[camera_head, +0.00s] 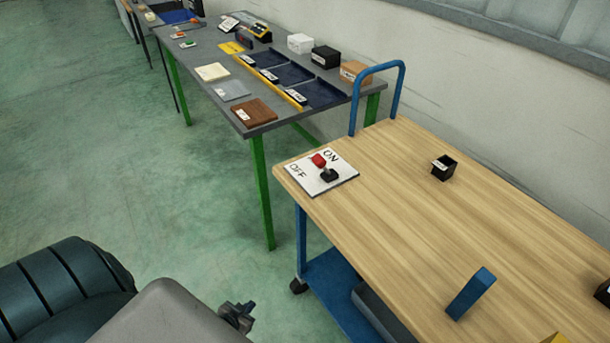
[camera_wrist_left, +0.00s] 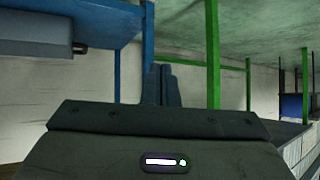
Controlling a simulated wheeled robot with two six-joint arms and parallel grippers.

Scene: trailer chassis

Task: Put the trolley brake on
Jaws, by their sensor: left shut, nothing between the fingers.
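The trolley (camera_head: 440,220) has a light wooden top, a blue frame and a blue handle (camera_head: 377,85). A white brake plate (camera_head: 340,180) marked ON and OFF lies at its far left corner. A lever with a red knob (camera_head: 318,159) and black base (camera_head: 329,175) stands on the plate. The knob is between the two labels; I cannot tell which setting it is in. My left gripper (camera_head: 240,315) is shut and empty, below and left of the trolley, well apart from the lever. Its shut fingers also show in the left wrist view (camera_wrist_left: 166,85). My right gripper is out of view.
A black box (camera_head: 444,168) and a blue block (camera_head: 470,293) stand on the trolley top. A grey table (camera_head: 215,75) with green legs, trays and boxes stands behind, left of the handle. The lower blue shelf (camera_head: 340,285) carries a grey box. Green floor (camera_head: 130,180) is clear at left.

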